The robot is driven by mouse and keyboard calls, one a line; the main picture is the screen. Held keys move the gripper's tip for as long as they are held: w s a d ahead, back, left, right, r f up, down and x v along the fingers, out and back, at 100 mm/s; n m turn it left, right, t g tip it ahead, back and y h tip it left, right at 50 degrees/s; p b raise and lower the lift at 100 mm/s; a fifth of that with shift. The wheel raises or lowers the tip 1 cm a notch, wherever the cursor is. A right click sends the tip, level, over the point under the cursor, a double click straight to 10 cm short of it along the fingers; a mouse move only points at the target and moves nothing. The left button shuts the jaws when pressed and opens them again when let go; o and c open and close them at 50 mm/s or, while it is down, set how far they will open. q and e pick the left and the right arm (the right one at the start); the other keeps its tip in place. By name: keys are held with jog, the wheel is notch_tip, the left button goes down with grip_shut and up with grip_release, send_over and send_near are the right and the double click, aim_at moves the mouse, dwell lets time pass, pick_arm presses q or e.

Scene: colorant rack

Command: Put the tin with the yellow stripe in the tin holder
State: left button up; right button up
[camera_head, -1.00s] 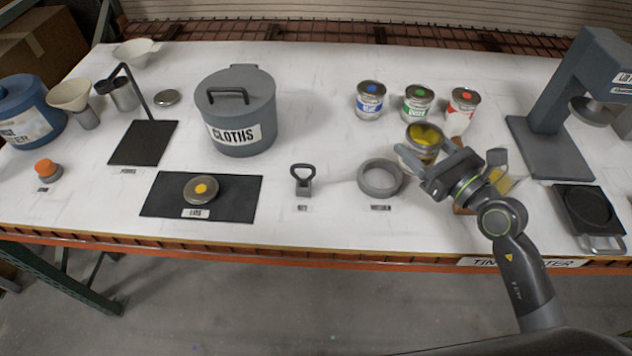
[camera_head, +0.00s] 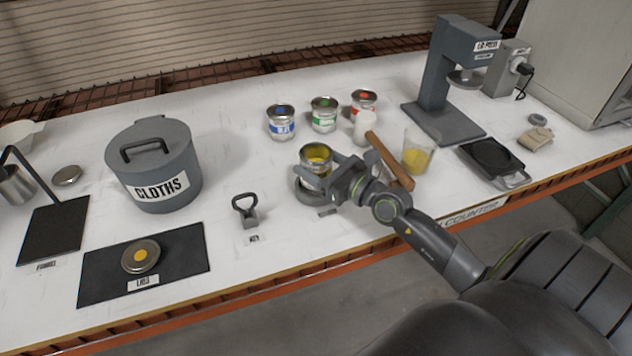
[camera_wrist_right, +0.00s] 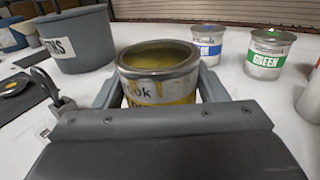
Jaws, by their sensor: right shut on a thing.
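The open tin with the yellow stripe (camera_head: 315,158) has yellow inside. My right gripper (camera_head: 332,168) is shut on it, one finger on each side. In the right wrist view the tin (camera_wrist_right: 158,88) sits upright between the fingers; part of its yellow stripe shows low on its side. The tin holder, a grey ring (camera_head: 307,195), is on the table right below the tin in the head view. The tin and gripper hide much of the ring, so I cannot tell whether the tin's base is inside it or just above. My left gripper is not in view.
Blue (camera_head: 281,122), green (camera_head: 324,114) and red (camera_head: 363,102) tins stand behind. A white cup (camera_head: 364,127), a wooden-handled tool (camera_head: 389,160) and a beaker of yellow (camera_head: 417,152) are to the right. A key-like grey handle (camera_head: 247,212) is left of the ring. The lid mat (camera_head: 185,240) lies further left.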

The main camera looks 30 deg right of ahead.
jog(key=shift+f, duration=0.3)
jog(key=shift+f+b, duration=1.35)
jog(key=shift+f, duration=0.2)
jog(key=shift+f, duration=0.15)
jog(key=o, duration=1.2)
jog(key=shift+c, duration=0.2)
